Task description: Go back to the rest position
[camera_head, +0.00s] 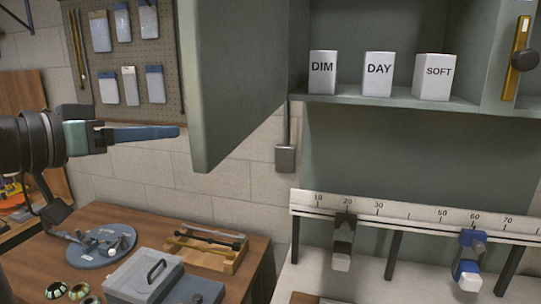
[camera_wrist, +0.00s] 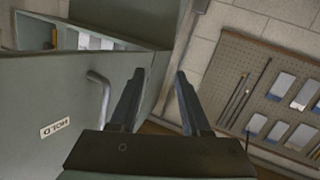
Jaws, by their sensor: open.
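My gripper (camera_head: 150,133) reaches in from the left in the head view, at about the height of the lower edge of an open grey-green cabinet door (camera_head: 225,80). In the wrist view my gripper (camera_wrist: 163,75) shows two dark fingers spread apart with nothing between them. The door (camera_wrist: 40,110), with a bar handle (camera_wrist: 103,90) and a small label, is left of the fingers there. The fingers look apart from the handle. The cabinet shelf (camera_head: 400,102) carries white boxes marked DIM (camera_head: 322,72), DAY (camera_head: 378,74) and SOFT (camera_head: 434,77).
A pegboard (camera_head: 125,60) with hanging packets is behind my gripper. Below, a wooden table (camera_head: 100,215) holds a round grey base (camera_head: 95,247), a grey case (camera_head: 145,277) and a wooden rack (camera_head: 210,250). A numbered rail (camera_head: 400,213) with sliding clamps runs at right.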

